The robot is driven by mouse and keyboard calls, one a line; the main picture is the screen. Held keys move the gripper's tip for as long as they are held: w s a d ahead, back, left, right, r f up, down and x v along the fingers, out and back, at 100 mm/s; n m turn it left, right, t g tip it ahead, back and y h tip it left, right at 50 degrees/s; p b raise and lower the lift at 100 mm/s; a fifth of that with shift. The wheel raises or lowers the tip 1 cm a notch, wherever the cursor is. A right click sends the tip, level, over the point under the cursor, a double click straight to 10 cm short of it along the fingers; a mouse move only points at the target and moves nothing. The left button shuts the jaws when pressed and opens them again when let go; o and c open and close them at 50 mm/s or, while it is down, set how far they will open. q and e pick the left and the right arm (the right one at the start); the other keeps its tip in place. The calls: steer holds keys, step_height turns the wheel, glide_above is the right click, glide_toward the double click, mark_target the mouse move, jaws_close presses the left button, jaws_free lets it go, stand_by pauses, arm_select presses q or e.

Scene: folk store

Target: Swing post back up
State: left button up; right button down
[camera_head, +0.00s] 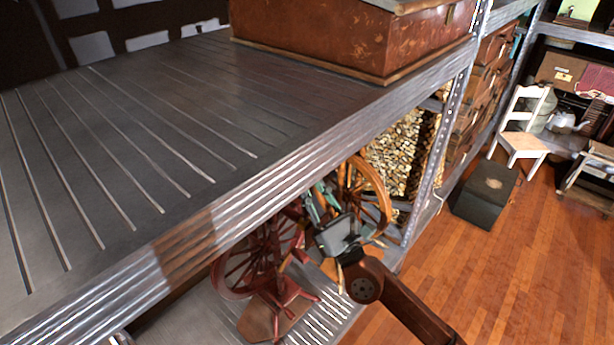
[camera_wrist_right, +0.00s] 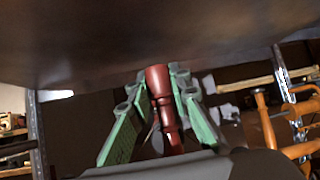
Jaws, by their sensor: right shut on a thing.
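In the right wrist view a dark red turned post (camera_wrist_right: 166,112) stands between the green fingers of my right gripper (camera_wrist_right: 160,88), which is shut on it. The post looks roughly upright in that view, and its lower end is hidden. In the head view my right gripper (camera_head: 318,203) reaches under the upper shelf, between a red spinning wheel (camera_head: 232,272) and an orange-brown spinning wheel (camera_head: 383,200). The red wheel stands on the lower shelf. In the head view I cannot make out the held post. My left gripper is not in view.
The upper metal shelf (camera_head: 130,150) overhangs the work area and carries a red-brown chest (camera_head: 330,40). A broad dark surface (camera_wrist_right: 150,35) lies close above the gripper in the wrist view. The perforated shelf upright (camera_head: 437,150) stands to the right. Wooden floor (camera_head: 500,270) is open beyond.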

steer(key=shift+s+a, duration=0.1)
steer(key=c, duration=1.7)
jaws_free()
steer(key=shift+a, duration=0.1)
steer(key=shift+c, duration=0.2)
steer(key=shift+s+d+f, duration=0.1)
steer(key=shift+d+f, duration=0.1)
steer(key=v, duration=1.1)
steer(key=shift+s+d+f, duration=0.1)
steer(key=shift+d, duration=0.1)
